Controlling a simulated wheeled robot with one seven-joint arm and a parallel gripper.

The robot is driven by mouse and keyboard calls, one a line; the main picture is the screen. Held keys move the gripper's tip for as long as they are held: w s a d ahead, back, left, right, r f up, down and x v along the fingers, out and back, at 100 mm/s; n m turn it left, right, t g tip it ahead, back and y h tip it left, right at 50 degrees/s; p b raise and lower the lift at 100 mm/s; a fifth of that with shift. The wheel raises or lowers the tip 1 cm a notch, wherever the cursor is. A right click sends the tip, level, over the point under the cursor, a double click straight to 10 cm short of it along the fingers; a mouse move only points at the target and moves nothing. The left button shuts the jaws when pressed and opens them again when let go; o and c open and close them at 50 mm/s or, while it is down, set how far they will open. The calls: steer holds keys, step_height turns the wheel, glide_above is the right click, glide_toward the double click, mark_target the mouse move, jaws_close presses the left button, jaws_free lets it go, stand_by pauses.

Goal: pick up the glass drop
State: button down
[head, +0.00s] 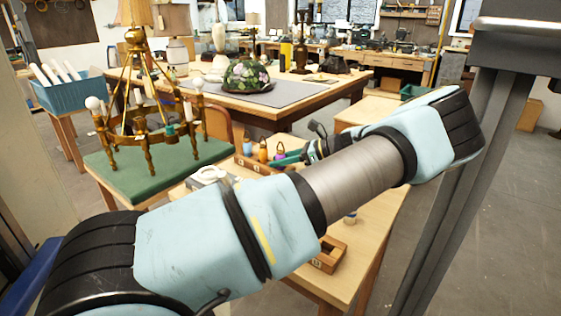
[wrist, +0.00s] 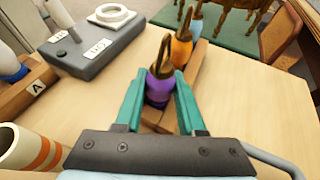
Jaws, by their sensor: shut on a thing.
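A purple glass drop (wrist: 160,88) with a brass top stands between the teal fingers of my gripper (wrist: 159,80) in the wrist view. The fingers are shut on it from both sides.
A grey box (wrist: 95,48) with a white ring (wrist: 111,15) lies left of the drops. A brass chandelier (head: 150,135) stands on a green mat (head: 165,172) close by.

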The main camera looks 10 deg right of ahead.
step_height(320, 180, up, 10)
steer(key=shift+b, duration=1.2)
